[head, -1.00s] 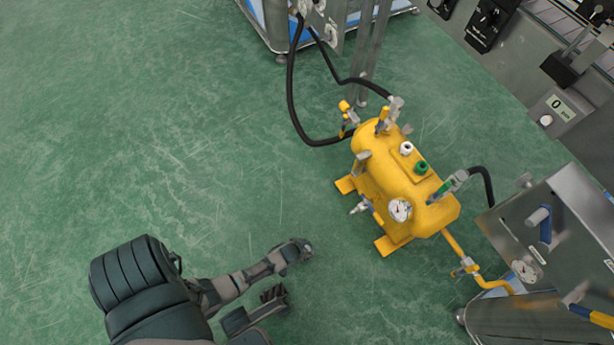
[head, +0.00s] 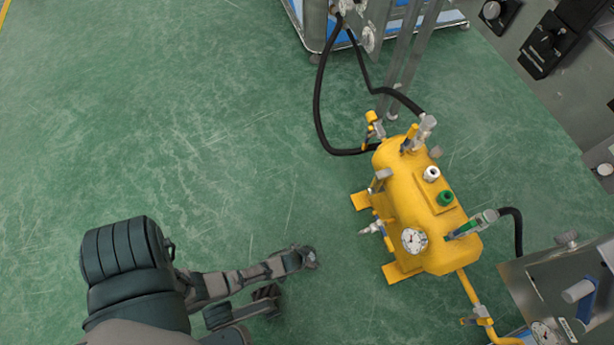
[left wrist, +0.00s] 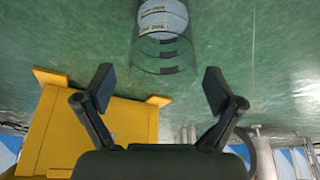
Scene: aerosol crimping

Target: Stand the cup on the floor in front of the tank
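The clear cup (left wrist: 163,62) with dark printed marks shows at the top of the left wrist view, partly cut off by the frame edge. It lies beyond the fingertips of my left gripper (left wrist: 159,87), with visible gaps on both sides. That gripper is open, its two fingers spread and empty. In the head view my left gripper (head: 290,276) is low over the green floor, left of the yellow tank (head: 411,205). I cannot make out the cup there. The tank also shows in the left wrist view (left wrist: 110,122). My right gripper is out of view.
The green floor (head: 200,130) is clear left of the tank. Black hoses (head: 318,105) loop behind the tank to a metal frame. A steel machine (head: 550,290) stands at the lower right, joined to the tank by a yellow pipe (head: 467,288).

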